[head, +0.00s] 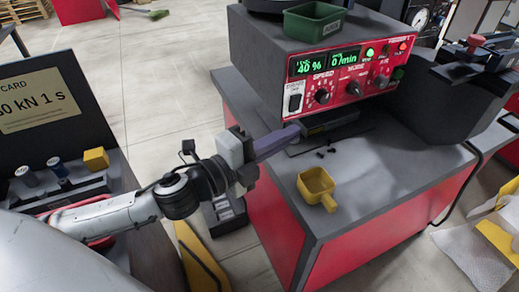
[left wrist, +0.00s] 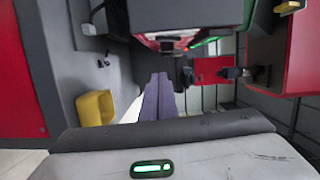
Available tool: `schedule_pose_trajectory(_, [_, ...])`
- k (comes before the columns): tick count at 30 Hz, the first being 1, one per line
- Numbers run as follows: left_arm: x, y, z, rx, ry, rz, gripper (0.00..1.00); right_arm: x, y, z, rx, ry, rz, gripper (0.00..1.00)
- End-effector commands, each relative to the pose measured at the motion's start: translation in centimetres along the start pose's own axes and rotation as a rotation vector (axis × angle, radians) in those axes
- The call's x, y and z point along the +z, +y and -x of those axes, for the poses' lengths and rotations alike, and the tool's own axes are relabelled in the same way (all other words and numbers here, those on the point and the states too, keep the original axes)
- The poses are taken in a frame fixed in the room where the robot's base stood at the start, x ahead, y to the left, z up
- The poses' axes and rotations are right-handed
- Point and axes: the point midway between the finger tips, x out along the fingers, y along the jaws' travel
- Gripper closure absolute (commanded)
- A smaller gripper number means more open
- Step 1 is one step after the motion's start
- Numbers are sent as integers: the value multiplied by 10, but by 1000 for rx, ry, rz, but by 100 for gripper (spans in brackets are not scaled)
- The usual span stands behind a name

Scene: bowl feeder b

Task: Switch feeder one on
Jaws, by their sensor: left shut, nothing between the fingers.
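The feeder's red control panel (head: 352,79) faces me on the grey-topped bench, with green displays reading 40 % and 0/min. A black rocker switch (head: 295,102) on a pale plate is at the panel's lower left. Right of it are the speed knob (head: 321,97) and other knobs, a lit green lamp (head: 369,53) and a red button (head: 402,46). The rocker's position is too small to tell. My left gripper (head: 296,132) is shut and empty, its purple fingers just below the switch, apparently apart from it. The fingers also show in the left wrist view (left wrist: 159,78). My right gripper is out of view.
A yellow scoop (head: 316,186) stands on the bench top (head: 350,212), near several small black parts (head: 326,152). A green bin (head: 313,22) sits on top of the feeder. A dark grey hopper-like box (head: 436,105) is to its right.

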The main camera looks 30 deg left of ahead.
Motion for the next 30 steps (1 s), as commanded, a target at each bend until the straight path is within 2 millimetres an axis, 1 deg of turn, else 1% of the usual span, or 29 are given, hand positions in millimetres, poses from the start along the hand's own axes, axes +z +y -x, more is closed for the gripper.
schedule_pose_trajectory(1, [0,5,10,4,-1,1,100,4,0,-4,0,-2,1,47])
schedule_pose_trajectory(6, [0,6,36,3,0,2,100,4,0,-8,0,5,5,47])
schedule_pose_trajectory(9, [0,6,48,3,2,0,100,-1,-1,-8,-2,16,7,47])
schedule_pose_trajectory(12, [0,5,57,2,-1,2,100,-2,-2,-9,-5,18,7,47])
schedule_pose_trajectory(19, [0,3,68,-1,1,-1,100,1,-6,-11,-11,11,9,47])
schedule_pose_trajectory(30, [0,3,68,-1,1,-1,100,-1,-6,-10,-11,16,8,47])
